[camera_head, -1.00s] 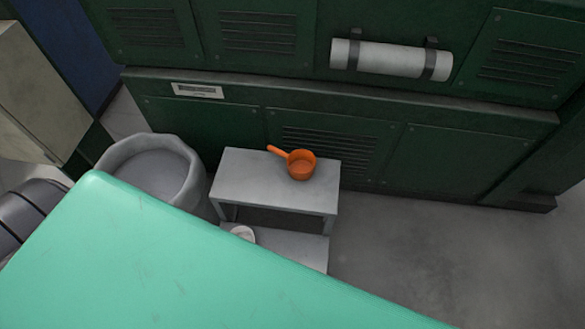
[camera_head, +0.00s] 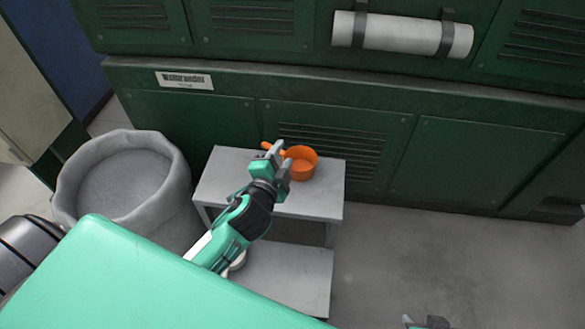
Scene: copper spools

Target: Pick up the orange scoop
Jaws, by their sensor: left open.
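The orange scoop (camera_head: 303,165) stands upright on the top of a small grey step stool (camera_head: 318,197), its handle pointing to the upper left. My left gripper (camera_head: 277,156) is open and reaches up over the stool from the lower left. Its fingers are at the scoop's left side and partly cover the handle and the cup's edge. I cannot tell whether they touch it. Part of my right gripper (camera_head: 427,322) shows at the bottom edge, right of the stool; its jaws are not clear.
A large grey bin (camera_head: 175,190) stands left of the stool. A green cabinet (camera_head: 480,165) with vents stands close behind, with a white roll (camera_head: 400,35) strapped to it. The floor at right is clear.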

